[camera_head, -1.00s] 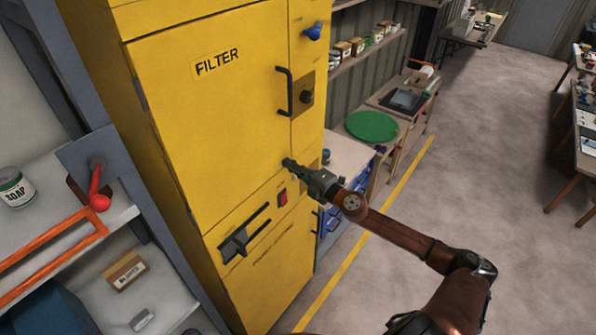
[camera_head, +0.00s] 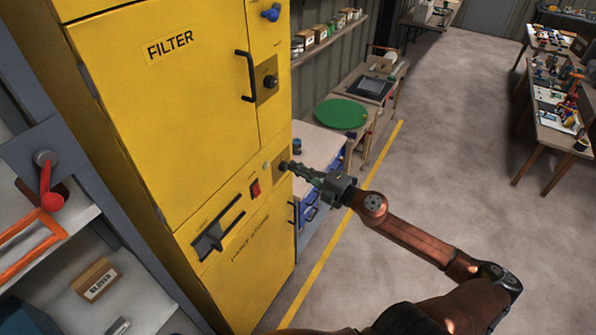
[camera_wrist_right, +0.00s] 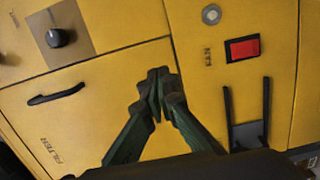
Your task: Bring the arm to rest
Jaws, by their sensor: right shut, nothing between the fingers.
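My right arm comes in from the lower right in the head view. Its gripper (camera_head: 290,167) points left at the front of the yellow cabinet (camera_head: 165,120), close to its right edge, right of the red switch. In the right wrist view the gripper's fingertips (camera_wrist_right: 158,90) are together with nothing between them, in front of the yellow panels. I cannot tell whether the tips touch the cabinet. My left gripper is not in view.
The cabinet has a black handle (camera_head: 246,76), a red switch (camera_head: 255,187) and a dark lever (camera_head: 212,237). A red lever (camera_head: 48,190) is at left. A table with a green disc (camera_head: 341,113) stands behind the arm. Open floor (camera_head: 440,160) lies to the right.

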